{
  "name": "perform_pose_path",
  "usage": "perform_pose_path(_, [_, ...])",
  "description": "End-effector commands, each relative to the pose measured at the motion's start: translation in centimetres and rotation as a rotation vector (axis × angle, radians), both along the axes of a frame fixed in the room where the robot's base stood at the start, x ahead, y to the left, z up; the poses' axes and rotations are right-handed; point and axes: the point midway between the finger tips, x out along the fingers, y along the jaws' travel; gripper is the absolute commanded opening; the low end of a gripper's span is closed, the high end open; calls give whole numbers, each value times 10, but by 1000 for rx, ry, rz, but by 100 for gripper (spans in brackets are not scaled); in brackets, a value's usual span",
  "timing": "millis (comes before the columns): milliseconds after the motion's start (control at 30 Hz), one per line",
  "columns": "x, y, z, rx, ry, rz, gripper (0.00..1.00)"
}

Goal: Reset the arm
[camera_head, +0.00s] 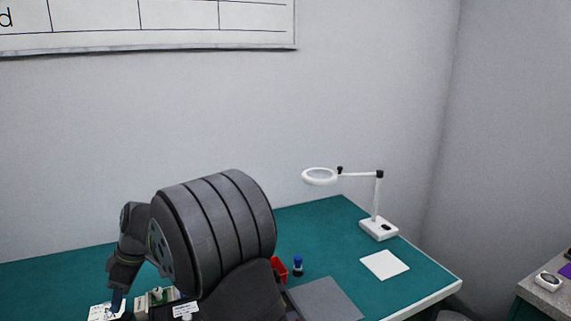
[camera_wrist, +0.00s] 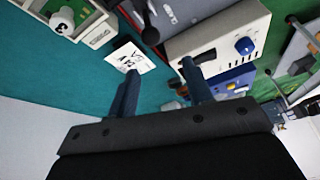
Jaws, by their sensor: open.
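My gripper (camera_wrist: 160,69) is open in the wrist view, its two dark fingers apart with nothing between them. The fingers point toward a white card with black writing (camera_wrist: 129,57) and a light box with a blue knob (camera_wrist: 230,36). In the head view my gripper (camera_head: 117,298) hangs low at the left, over the green table (camera_head: 55,268). My own large dark arm links hide much of the table's middle.
A magnifier lamp (camera_head: 379,228) stands at the back right. A white sheet (camera_head: 384,264), a grey pad (camera_head: 326,300), a red bin (camera_head: 279,268) and a small blue-topped bottle (camera_head: 298,266) lie nearby. Equipment crowds the wrist view's top right. The table's back right is mostly clear.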

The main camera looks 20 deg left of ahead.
Motion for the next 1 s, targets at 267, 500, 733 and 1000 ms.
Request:
perform_pose_path(267, [15, -16, 54, 5, -2, 0, 46])
perform_pose_path(500, [27, -30, 96, 2, -1, 0, 46])
perform_pose_path(733, [13, -8, 48, -72, -59, 53, 46])
perform_pose_path(1000, [5, 5, 17, -119, -108, 91, 46])
